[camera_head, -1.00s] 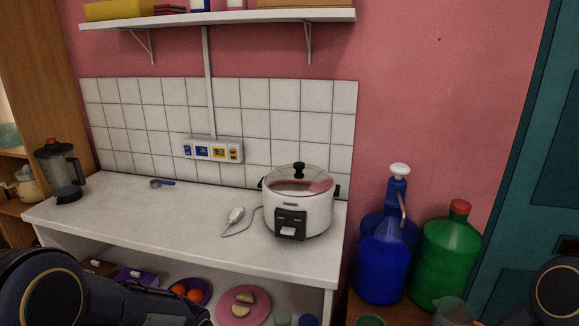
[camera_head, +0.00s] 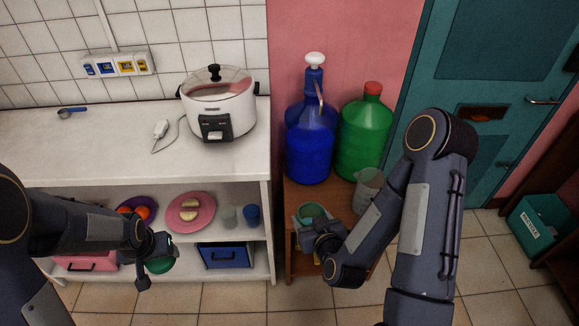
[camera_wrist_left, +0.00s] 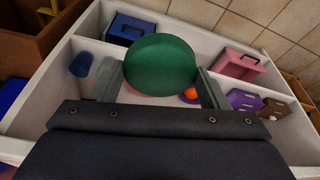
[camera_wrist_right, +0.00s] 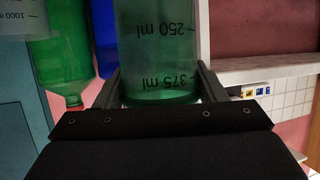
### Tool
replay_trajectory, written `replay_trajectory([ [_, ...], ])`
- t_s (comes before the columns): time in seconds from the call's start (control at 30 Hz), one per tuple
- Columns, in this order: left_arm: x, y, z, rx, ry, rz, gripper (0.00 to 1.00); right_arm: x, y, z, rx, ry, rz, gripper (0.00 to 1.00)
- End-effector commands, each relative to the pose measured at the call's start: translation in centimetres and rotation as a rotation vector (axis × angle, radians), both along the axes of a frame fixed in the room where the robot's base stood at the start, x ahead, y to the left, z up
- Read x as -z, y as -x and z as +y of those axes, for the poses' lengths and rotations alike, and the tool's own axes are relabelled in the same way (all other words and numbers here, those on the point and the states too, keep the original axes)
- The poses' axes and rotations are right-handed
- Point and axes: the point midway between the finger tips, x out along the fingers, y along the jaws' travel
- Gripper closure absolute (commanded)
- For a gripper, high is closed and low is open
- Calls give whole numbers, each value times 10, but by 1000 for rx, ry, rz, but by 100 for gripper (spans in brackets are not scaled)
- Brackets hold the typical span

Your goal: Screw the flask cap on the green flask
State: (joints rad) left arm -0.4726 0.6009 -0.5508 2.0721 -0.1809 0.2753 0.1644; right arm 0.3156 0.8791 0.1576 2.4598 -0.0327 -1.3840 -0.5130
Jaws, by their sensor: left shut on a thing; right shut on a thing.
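The green flask cap (camera_head: 160,265), a round green disc, is held by my left gripper (camera_head: 150,258) in front of the lower shelf. In the left wrist view the cap (camera_wrist_left: 160,61) sits between both fingers. The green flask (camera_head: 313,211), a see-through greenish vessel, is in my right gripper (camera_head: 318,236) at the low wooden stand. In the right wrist view the flask (camera_wrist_right: 158,45) shows ml markings between the fingers. That picture is upside down, and the flask looks upright. I cannot tell whether it touches the stand. Cap and flask are well apart.
A blue jug (camera_head: 310,140) with a pump and a green jug (camera_head: 365,135) with a red cap stand on the wooden stand (camera_head: 297,186). A clear beaker (camera_head: 368,188) is close to my right forearm. The counter (camera_head: 70,150) and its shelves are at left. Open floor lies in front.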

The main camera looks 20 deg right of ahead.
Motion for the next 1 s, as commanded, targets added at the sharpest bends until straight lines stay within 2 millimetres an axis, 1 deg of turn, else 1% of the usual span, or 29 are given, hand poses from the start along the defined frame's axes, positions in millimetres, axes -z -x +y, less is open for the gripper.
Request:
replay_trajectory([
  [0.07, 0, 0, 0, 0, 0, 0, 52, -1, -4, 7, -31, 0, -2, 77],
  [0.17, 0, 0, 0, 0, 0, 0, 52, -3, -10, 24, -107, 1, -4, 77],
  [0.27, 0, 0, 0, 0, 0, 0, 52, -5, -20, 49, -215, 2, -6, 77],
  [0.4, 0, 0, 0, 0, 0, 0, 52, -7, -35, 87, -383, 3, -6, 77],
  [0.6, 0, 0, 0, 0, 0, 0, 52, -10, -51, 130, -578, 3, -3, 77],
  [0.7, 0, 0, 0, 0, 0, 0, 52, -10, -57, 144, -641, 1, -3, 77],
  [0.8, 0, 0, 0, 0, 0, 0, 52, -10, -59, 152, -677, 1, -1, 77],
  [1.0, 0, 0, 0, 0, 0, 0, 52, -10, -60, 155, -693, 2, 0, 77],
])
